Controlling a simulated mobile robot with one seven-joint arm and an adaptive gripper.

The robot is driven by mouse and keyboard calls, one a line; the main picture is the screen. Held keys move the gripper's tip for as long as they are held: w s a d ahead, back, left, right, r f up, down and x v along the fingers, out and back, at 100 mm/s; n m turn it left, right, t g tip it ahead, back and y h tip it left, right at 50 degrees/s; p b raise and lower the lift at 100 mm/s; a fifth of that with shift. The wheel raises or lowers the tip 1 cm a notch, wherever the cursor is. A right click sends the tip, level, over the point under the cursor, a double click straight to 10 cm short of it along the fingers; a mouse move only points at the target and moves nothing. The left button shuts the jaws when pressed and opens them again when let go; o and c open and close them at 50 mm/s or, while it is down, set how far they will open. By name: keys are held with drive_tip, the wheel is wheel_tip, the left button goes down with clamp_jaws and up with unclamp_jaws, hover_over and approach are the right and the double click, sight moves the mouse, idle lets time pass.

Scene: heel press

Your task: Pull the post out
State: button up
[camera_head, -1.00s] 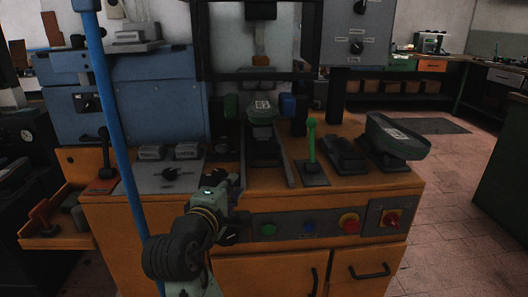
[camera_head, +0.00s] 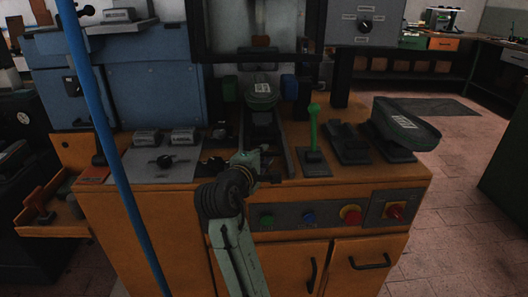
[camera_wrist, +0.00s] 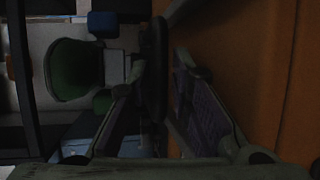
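A green shoe-like form with a pale label (camera_head: 262,92) sits on the slide of the press, between dark rails; I take its support to be the post. It also shows at the left of the wrist view as a green rounded shape (camera_wrist: 72,70). My gripper (camera_head: 266,164) is at the front end of the rails, below the form. In the wrist view my gripper (camera_wrist: 158,75) is open, its two fingers apart. A dark upright bar, perhaps the post's handle (camera_wrist: 158,50), shows between the fingertips. I cannot tell whether they touch it.
A green lever (camera_head: 314,128) stands right of the rails, with a second green form (camera_head: 405,122) beyond it. The front panel has a red knob (camera_head: 396,211) and buttons. A blue pole (camera_head: 105,130) crosses the left. Floor at right is open.

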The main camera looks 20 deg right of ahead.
drive_tip(key=shift+w+d+f, duration=0.1)
drive_tip(key=shift+w+d, duration=0.35)
drive_tip(key=shift+w, duration=0.1)
drive_tip(key=shift+c, duration=0.5)
clamp_jaws()
